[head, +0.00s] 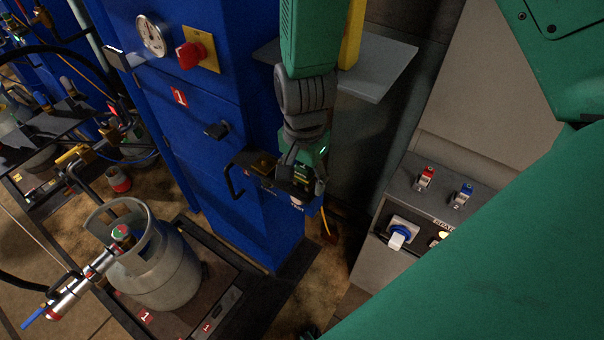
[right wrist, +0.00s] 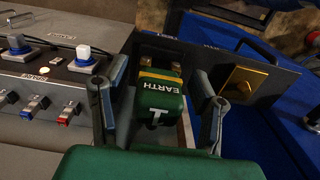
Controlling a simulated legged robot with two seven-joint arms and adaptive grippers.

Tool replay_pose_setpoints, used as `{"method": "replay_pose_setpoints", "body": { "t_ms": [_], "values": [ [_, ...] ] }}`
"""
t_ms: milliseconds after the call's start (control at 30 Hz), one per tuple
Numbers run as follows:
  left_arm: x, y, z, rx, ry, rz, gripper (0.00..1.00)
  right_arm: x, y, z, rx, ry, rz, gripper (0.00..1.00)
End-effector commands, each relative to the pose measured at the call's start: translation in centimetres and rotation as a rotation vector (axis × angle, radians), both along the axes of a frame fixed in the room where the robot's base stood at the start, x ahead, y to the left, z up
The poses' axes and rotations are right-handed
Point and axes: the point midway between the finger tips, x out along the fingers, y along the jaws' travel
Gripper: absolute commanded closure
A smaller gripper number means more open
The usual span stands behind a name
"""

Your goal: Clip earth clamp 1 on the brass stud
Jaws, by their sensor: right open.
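Earth clamp 1 (right wrist: 160,98) is a green block with a yellow stripe, white EARTH lettering and a white 1. Its brass-coloured far end lies by a dark plate. My right gripper (right wrist: 160,108) is open, with one grey finger on each side of the clamp; visible gaps separate them from its body. In the head view my right gripper (head: 300,182) is at the small shelf on the blue cabinet and partly hides the clamp. The brass stud (right wrist: 243,84) stands on a brass plate right of the clamp; the brass also shows in the head view (head: 263,165). My left gripper is not seen.
The dark shelf (right wrist: 273,76) carries the stud. A grey switch box (head: 443,190) with red and blue switches stands to the right. The blue cabinet (head: 225,160) has a gauge and red knob. A grey gas cylinder (head: 165,275) stands at lower left.

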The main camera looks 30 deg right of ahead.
Motion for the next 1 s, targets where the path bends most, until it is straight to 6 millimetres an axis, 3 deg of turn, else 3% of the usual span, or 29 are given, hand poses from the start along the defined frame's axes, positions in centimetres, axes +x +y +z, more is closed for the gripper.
{"method": "replay_pose_setpoints", "body": {
  "t_ms": [1000],
  "values": [
    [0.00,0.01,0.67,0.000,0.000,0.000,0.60,-0.10,-0.05,-0.10,0.000,-0.001,0.000,0.47]
  ]
}}
